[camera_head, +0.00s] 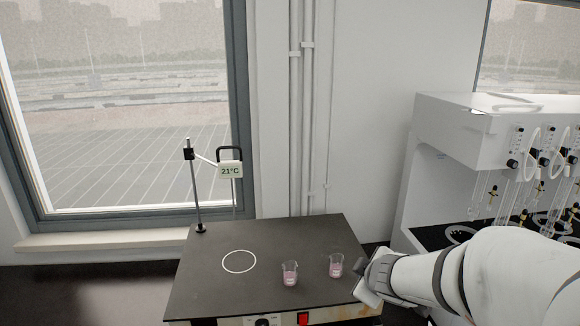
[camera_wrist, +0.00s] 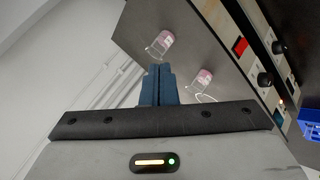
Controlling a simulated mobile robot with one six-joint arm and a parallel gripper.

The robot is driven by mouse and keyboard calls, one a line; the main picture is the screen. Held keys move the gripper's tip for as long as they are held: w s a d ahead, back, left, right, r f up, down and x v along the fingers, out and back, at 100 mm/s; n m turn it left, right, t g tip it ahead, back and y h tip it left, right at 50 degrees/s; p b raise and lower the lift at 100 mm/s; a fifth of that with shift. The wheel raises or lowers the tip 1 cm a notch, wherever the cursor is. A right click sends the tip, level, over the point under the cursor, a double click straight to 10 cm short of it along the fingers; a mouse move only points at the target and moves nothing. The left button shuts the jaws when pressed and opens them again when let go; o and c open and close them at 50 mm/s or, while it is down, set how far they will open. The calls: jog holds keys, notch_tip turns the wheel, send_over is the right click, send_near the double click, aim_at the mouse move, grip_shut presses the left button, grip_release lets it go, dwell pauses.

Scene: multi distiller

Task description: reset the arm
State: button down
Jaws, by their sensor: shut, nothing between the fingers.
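My arm reaches in from the lower right in the head view, and my gripper (camera_head: 366,279) is near the right front edge of the black-topped heater (camera_head: 210,284). In the wrist view my gripper (camera_wrist: 158,68) has its two blue fingers together and empty. Two small glass beakers with pink contents stand on the heater top: a left beaker (camera_head: 290,274) and a right beaker (camera_head: 336,266), the right one close to my gripper. In the wrist view one beaker (camera_wrist: 163,41) is just beyond the fingertips and the other beaker (camera_wrist: 202,78) is to their right. Whether the fingers touch a beaker cannot be told.
A stand with a 21°C display (camera_head: 230,170) rises at the heater's back left. A white distiller unit (camera_head: 450,135) with glass tubes and knobs stands at the right. A white circle (camera_head: 240,262) marks clear heater top. A blue object (camera_wrist: 311,122) shows at the wrist view's right edge.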

jog(key=s+d+r+m+h, duration=0.2)
jog(key=s+d+m+h, duration=0.1)
jog(key=s+d+m, duration=0.15)
jog(key=s+a+f+m+g+y+b, duration=0.1)
jog(key=s+a+m+g, duration=0.2)
jog(key=s, duration=0.4)
jog(key=s+a+f+m+g+y+b, duration=0.1)
jog(key=s+a+m+g, duration=0.2)
jog(key=s, duration=0.5)
jog(key=shift+a+f+m+y+b, duration=0.3)
jog(key=shift+a+m+y+b, duration=0.05)
jog(key=shift+y+b, duration=0.05)
jog(key=c, duration=2.1)
grip_release()
jog(key=shift+c, duration=0.2)
